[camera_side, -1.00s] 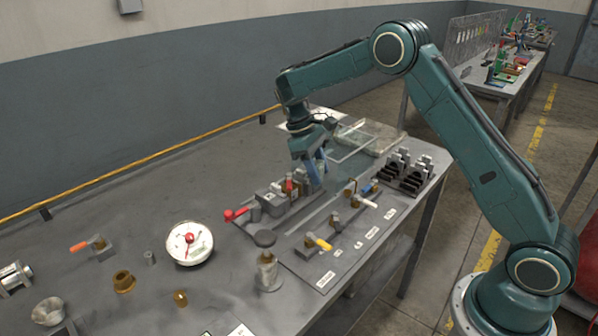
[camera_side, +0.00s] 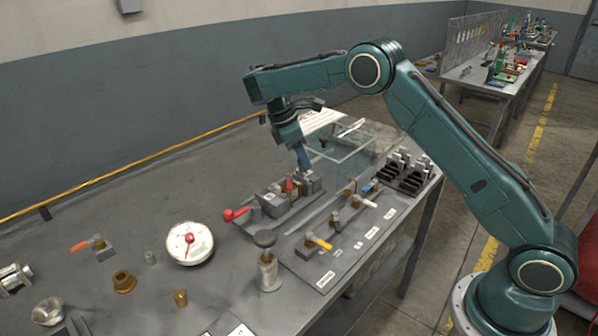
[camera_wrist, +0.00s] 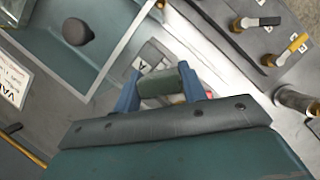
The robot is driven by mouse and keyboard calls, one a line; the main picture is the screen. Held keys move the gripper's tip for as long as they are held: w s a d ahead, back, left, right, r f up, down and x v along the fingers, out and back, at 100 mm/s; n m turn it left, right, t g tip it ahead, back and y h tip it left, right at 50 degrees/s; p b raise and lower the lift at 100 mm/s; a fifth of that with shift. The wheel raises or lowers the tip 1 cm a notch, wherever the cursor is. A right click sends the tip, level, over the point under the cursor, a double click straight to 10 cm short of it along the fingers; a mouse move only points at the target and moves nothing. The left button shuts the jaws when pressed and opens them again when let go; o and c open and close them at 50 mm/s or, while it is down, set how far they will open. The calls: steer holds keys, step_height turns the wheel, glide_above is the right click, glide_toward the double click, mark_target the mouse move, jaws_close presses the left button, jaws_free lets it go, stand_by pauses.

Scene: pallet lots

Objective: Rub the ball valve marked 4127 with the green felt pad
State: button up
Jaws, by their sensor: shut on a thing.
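My gripper (camera_side: 304,166) is above the grey block fixture on the bench. In the wrist view my gripper (camera_wrist: 160,84) is shut on a dark green pad (camera_wrist: 160,81), held between its two blue fingers. Ball valves with coloured handles stand on a plate: a yellow-handled valve (camera_side: 318,242), a white-handled valve (camera_side: 364,202) and a blue-handled valve (camera_side: 370,187). A red-handled part (camera_side: 236,214) lies left of the fixture. The number tags are too small to read, so I cannot tell which is 4127.
A clear-walled box (camera_side: 345,148) stands behind my gripper, near a rack of dark slots (camera_side: 408,178). The bench at the back left is bare.

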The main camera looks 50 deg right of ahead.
steer(key=w+a+r+n+t, duration=0.1)
steer(key=w+r+n+t, duration=0.2)
steer(key=n, duration=0.5)
steer(key=shift+w+r+h, duration=0.4)
steer(key=shift+w+r, duration=0.05)
steer(key=shift+w, duration=0.4)
steer(key=shift+f, duration=0.1)
